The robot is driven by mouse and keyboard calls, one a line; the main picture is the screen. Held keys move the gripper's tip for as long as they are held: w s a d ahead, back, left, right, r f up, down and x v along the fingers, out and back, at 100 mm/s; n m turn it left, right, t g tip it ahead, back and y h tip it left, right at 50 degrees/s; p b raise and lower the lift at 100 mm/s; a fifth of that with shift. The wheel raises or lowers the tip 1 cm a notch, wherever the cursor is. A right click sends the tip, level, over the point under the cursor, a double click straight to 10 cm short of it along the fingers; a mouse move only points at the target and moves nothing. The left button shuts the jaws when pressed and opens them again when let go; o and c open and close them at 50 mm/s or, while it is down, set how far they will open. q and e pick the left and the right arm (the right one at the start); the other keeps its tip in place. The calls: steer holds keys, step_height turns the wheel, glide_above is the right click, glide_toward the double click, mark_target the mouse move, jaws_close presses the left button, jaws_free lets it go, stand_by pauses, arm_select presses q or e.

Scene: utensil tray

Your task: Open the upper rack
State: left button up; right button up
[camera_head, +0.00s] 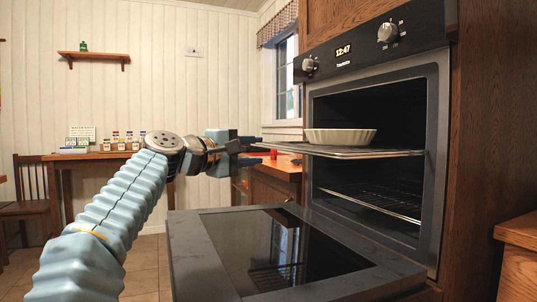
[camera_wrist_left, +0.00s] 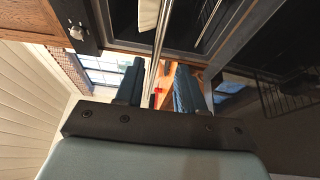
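The upper rack (camera_head: 365,153) is a wire shelf that sticks out of the oven above the lowered door. A white fluted dish (camera_head: 340,136) sits on it; part of the dish also shows in the left wrist view (camera_wrist_left: 148,14). My left gripper (camera_head: 254,149) is at the rack's front left end. In the left wrist view, its two dark fingers (camera_wrist_left: 158,82) stand apart, with the rack's metal edge (camera_wrist_left: 158,45) running between them and a gap visible around it. My right gripper is not in view.
The oven door (camera_head: 290,250) lies open, level, below the rack. A lower rack (camera_head: 380,203) is inside the oven. A wooden counter with a red object (camera_head: 273,155) stands behind my gripper. A side table (camera_head: 95,156) with small jars is at the back left.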

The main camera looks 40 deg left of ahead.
arm_select(q)
steer(key=s, duration=0.6)
steer(key=shift+s, duration=0.15)
stand_by(0.3)
